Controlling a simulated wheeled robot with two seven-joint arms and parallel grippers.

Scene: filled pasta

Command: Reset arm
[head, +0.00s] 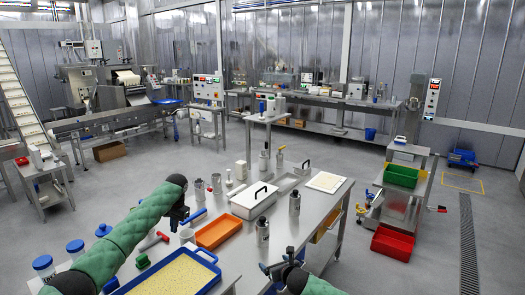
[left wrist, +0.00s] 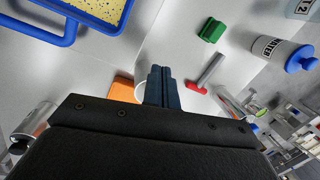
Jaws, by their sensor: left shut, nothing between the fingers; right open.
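My left arm reaches in from the left in the head view, and its gripper (head: 190,220) hangs above the steel table (head: 290,245). In the left wrist view the left gripper's fingers (left wrist: 162,75) are together with nothing between them. My right gripper (head: 277,265) is at the bottom middle of the head view, open and empty, near the table's front right edge. An orange tray (head: 218,232) lies just right of my left gripper; it is partly hidden behind the gripper in the left wrist view (left wrist: 122,90).
A blue tray of yellow speckled filling (head: 170,277), a green block (head: 142,261) and a red-handled tool (head: 153,242) lie near my left arm. A white lidded box (head: 254,202) and dark-labelled bottles (head: 262,232) stand further right. A blue-capped water bottle (left wrist: 285,52) shows in the wrist view.

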